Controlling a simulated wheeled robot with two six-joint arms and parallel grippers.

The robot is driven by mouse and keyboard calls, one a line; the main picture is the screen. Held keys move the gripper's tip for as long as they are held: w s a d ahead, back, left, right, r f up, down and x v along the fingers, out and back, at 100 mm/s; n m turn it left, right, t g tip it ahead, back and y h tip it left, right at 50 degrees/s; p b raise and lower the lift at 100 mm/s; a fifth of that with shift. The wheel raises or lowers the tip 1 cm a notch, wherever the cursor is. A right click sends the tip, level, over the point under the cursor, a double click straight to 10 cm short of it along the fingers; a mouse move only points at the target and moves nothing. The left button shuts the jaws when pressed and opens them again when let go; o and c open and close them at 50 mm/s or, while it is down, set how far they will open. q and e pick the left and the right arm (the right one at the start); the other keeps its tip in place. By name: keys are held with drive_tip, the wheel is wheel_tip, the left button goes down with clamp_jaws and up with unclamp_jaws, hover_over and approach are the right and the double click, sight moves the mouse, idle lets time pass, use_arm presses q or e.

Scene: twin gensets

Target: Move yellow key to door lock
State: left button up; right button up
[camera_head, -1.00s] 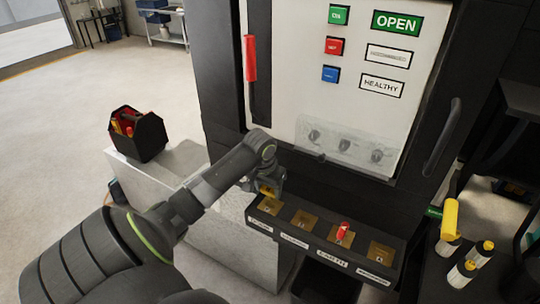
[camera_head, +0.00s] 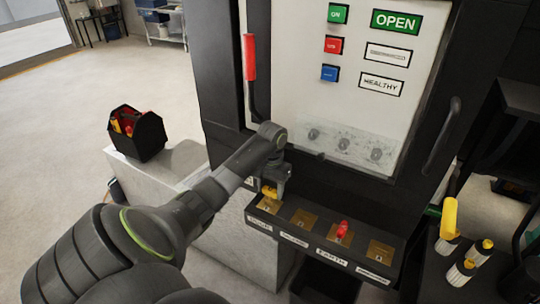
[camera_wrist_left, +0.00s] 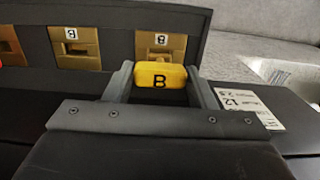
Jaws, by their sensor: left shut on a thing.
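My left gripper (camera_head: 271,188) is shut on the yellow key (camera_head: 269,192). No thing is plainly marked as the door lock. My right gripper is not in view.
A red key (camera_head: 342,229) stands in another brass plate on the ledge. Above are a pale cabinet panel with a clear cover (camera_head: 345,142) over three round fittings, and a red-handled lever (camera_head: 250,60). A black toolbox (camera_head: 148,135) is at left; yellow-topped items (camera_head: 449,220) stand at right.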

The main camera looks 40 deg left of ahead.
sight(270, 188)
use_arm(q)
drive_tip(key=shift+f, duration=0.15)
drive_tip(key=shift+f, duration=1.4)
drive_tip(key=o, duration=1.2)
drive_tip(key=shift+c, duration=0.2)
drive_tip(key=shift+r, duration=3.8)
drive_tip(key=shift+f, duration=0.1)
